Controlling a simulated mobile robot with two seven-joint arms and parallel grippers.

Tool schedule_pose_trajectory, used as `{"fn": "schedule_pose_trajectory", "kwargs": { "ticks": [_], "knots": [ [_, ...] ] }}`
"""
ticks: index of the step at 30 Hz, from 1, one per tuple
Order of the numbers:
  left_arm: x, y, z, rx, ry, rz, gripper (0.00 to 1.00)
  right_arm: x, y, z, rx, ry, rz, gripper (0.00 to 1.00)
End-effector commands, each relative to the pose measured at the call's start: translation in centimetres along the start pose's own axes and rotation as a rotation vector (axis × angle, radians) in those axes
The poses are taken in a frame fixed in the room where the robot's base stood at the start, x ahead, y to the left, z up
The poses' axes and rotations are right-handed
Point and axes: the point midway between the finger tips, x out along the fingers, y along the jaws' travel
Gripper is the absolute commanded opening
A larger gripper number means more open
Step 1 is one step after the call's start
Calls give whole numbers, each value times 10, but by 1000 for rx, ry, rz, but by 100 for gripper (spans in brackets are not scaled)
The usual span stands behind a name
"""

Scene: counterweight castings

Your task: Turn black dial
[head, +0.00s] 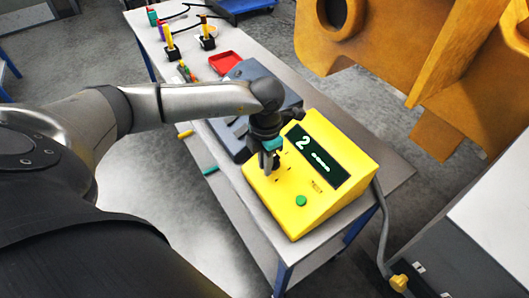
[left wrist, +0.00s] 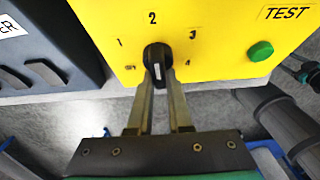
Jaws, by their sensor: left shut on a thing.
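The black dial (left wrist: 157,55) is on the yellow box (head: 318,205), with the numbers 1 to 4 printed around it in the left wrist view. A white mark shows on the dial's lower part. My left gripper (head: 269,166) comes down on the box face and hides most of the dial in the head view. In the left wrist view its two fingers (left wrist: 159,78) are shut on the dial. The box's dark display (head: 318,156) reads a green 2 with smaller text under it. My right gripper is in neither view.
A green button (head: 301,200) sits on the box near the dial, by the TEST label (left wrist: 286,12). A dark grey case (head: 240,137) stands beside the box. A red tray (head: 225,62) lies farther back on the table. A large orange casting (head: 400,50) rises behind.

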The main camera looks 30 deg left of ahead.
Motion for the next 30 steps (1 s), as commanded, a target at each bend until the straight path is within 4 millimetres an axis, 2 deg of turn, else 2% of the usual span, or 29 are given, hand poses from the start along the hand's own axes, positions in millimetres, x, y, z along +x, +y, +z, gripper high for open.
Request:
{"fn": "schedule_pose_trajectory", "kwargs": {
  "ticks": [1,4,5,13,23,26,30],
  "knots": [
    [-5,2,7,-2,-25,4,0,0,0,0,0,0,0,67],
    [-5,2,7,-2,-25,4,0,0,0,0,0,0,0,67],
    [-5,2,7,-2,-25,4,19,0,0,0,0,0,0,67],
    [-4,0,6,-1,-21,1,48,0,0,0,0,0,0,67],
    [-7,0,3,-1,-12,0,48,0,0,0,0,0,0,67],
    [-20,0,4,-1,-13,0,48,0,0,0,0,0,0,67],
    [-50,1,4,0,-16,2,48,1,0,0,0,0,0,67]
  ]
}}
